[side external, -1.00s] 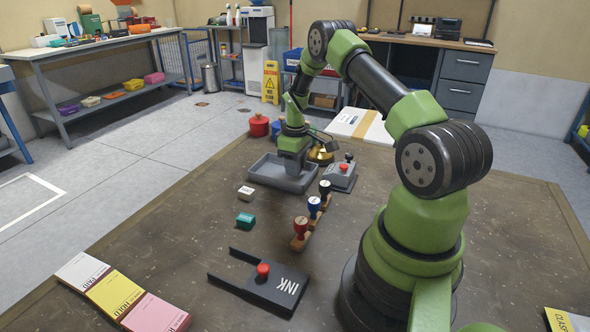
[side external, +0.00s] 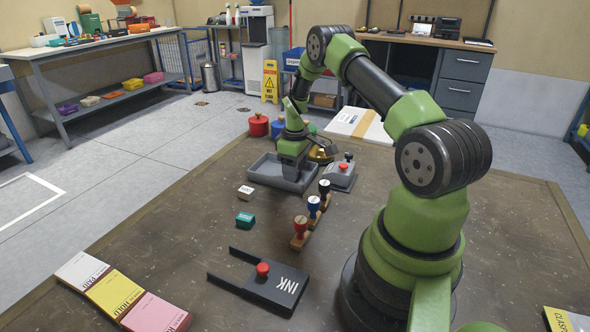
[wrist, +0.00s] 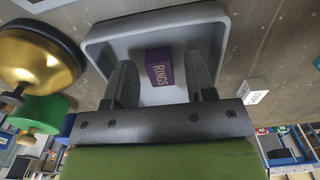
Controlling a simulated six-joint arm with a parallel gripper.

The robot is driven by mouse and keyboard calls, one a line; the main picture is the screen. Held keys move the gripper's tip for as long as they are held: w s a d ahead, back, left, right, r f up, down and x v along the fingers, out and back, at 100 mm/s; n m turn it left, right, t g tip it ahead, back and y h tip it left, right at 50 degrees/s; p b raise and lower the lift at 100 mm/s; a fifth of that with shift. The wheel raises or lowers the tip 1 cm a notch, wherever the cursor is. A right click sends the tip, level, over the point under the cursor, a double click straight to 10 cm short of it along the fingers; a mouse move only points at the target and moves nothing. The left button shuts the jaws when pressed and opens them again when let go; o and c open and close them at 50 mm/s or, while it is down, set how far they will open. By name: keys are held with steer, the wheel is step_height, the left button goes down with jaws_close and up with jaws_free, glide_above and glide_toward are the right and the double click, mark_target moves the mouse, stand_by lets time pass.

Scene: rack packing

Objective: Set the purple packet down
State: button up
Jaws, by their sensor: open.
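The purple packet (wrist: 158,68), lettered RINGS, lies in the grey tray (wrist: 98,48) in the wrist view. My gripper (wrist: 160,80) is open, with one finger on each side of the packet and a gap visible beside it. In the side view my gripper (side external: 292,178) is low inside the tray (side external: 262,178), and the packet is hidden there.
A gold bell (side external: 322,150) and a grey box with a red button (side external: 342,172) stand close to the tray. Red, blue and black stamps (side external: 313,207) stand in front. White (side external: 246,191) and teal (side external: 245,220) blocks lie at left.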

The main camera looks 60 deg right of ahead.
step_height(320, 180, up, 12)
steer(key=s+a+r+m+t, duration=0.2)
steer(key=a+r+t, duration=0.2)
steer(key=a+r, duration=1.2)
steer(key=s+a+r+m+t+y, duration=0.2)
steer(key=s+a+t, duration=0.1)
steer(key=s+a, duration=0.9)
steer(key=shift+s, duration=0.5)
